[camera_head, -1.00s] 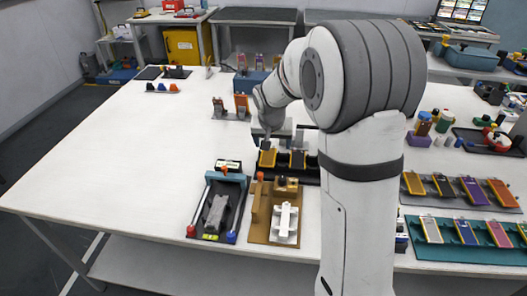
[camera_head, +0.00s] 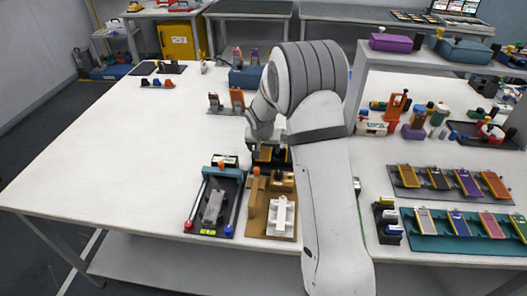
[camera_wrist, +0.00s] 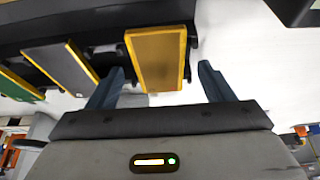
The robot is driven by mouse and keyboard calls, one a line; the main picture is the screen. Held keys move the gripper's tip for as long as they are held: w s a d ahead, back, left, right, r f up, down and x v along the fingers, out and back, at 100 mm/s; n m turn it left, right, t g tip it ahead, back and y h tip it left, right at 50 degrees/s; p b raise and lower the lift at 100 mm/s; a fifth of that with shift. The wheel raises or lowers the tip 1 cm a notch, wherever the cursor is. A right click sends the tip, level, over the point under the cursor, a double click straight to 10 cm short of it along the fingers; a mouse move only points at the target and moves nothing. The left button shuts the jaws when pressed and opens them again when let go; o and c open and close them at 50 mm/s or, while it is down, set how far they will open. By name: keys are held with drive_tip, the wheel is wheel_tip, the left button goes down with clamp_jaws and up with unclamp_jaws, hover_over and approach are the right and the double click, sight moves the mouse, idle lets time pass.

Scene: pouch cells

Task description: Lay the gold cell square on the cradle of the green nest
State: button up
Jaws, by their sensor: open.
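The gold cell (camera_wrist: 158,58), a flat plate with a yellow rim, stands in a dark rack (camera_wrist: 95,22) in the wrist view. My gripper (camera_wrist: 160,78) is open, with one finger on either side of the gold cell's near end and visible gaps. In the head view the gold cell (camera_head: 264,154) shows just below my wrist; my fingers are hard to make out there. I cannot tell which nest is green.
A grey-topped cell (camera_wrist: 62,64) and a green cell (camera_wrist: 18,86) sit left of the gold one in the rack. A teal mat (camera_head: 455,254) with several cells lies at the right. An upright holder (camera_head: 227,104) stands behind.

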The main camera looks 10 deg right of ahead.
drive_tip(key=shift+c, duration=0.5)
drive_tip(key=c, duration=0.9)
drive_tip(key=shift+r, duration=0.1)
